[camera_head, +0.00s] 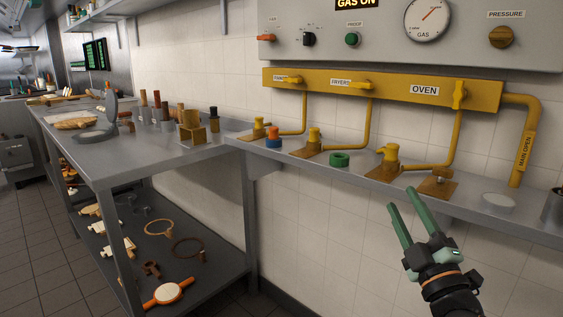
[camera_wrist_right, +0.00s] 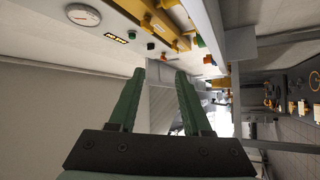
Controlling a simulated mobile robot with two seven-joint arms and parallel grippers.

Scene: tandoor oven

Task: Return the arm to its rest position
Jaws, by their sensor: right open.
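My right gripper (camera_head: 408,215) is at the lower right of the head view. My left gripper is not in the head view.
The narrow shelf (camera_head: 335,172) carries yellow valves on plates, a green ring (camera_head: 339,160) and a white disc (camera_head: 498,202). Yellow gas pipes (camera_head: 380,88) run above it. A steel table (camera_head: 130,152) with several items stands at left. Floor shows at lower left.

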